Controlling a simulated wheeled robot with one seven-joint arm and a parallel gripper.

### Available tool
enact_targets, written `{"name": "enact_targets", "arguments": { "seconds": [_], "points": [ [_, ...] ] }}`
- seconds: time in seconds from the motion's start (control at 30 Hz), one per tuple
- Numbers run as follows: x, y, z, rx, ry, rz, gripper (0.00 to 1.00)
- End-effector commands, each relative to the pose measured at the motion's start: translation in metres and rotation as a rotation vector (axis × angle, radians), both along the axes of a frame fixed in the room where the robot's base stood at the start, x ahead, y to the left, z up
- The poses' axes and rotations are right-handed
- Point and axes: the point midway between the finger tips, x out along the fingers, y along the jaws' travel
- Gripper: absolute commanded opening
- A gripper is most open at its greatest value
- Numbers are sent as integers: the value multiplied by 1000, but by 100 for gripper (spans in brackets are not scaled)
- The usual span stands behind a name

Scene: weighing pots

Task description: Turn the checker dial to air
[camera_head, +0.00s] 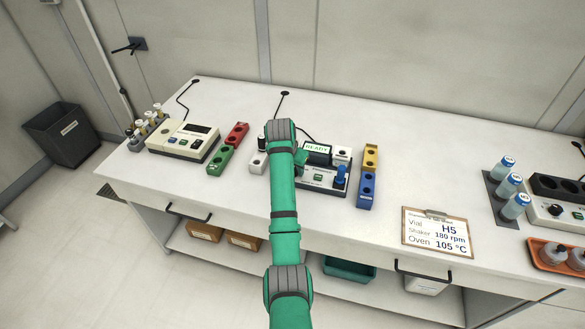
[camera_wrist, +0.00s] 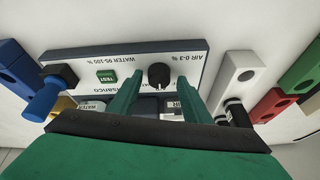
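The checker (camera_head: 318,188) stands near the middle of the bench, and its screen (camera_head: 317,148) reads READY. A green TEST button (camera_wrist: 107,76) sits left of the dial. My gripper (camera_wrist: 159,80) is open, its green fingers on either side of the dial in this view. I cannot tell whether they touch it. In the head view my arm hides the dial.
A blue-handled probe (camera_wrist: 43,98) stands at the checker's side. Red (camera_head: 235,135), green (camera_head: 220,158), yellow (camera_head: 371,157) and blue (camera_head: 366,190) blocks flank the checker. A clipboard (camera_head: 437,233) lies to the right. The bench between the clipboard and blue block is clear.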

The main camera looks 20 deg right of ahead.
Motion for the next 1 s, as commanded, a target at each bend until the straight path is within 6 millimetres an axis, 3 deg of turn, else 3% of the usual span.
{"name": "enact_targets", "arguments": {
  "seconds": [0.43,0.8,1.0],
  "points": [
    [-3,2,8,0,0,-1,47],
    [-23,17,70,0,-2,-1,47],
    [-31,23,92,-1,1,0,47]
  ]
}}
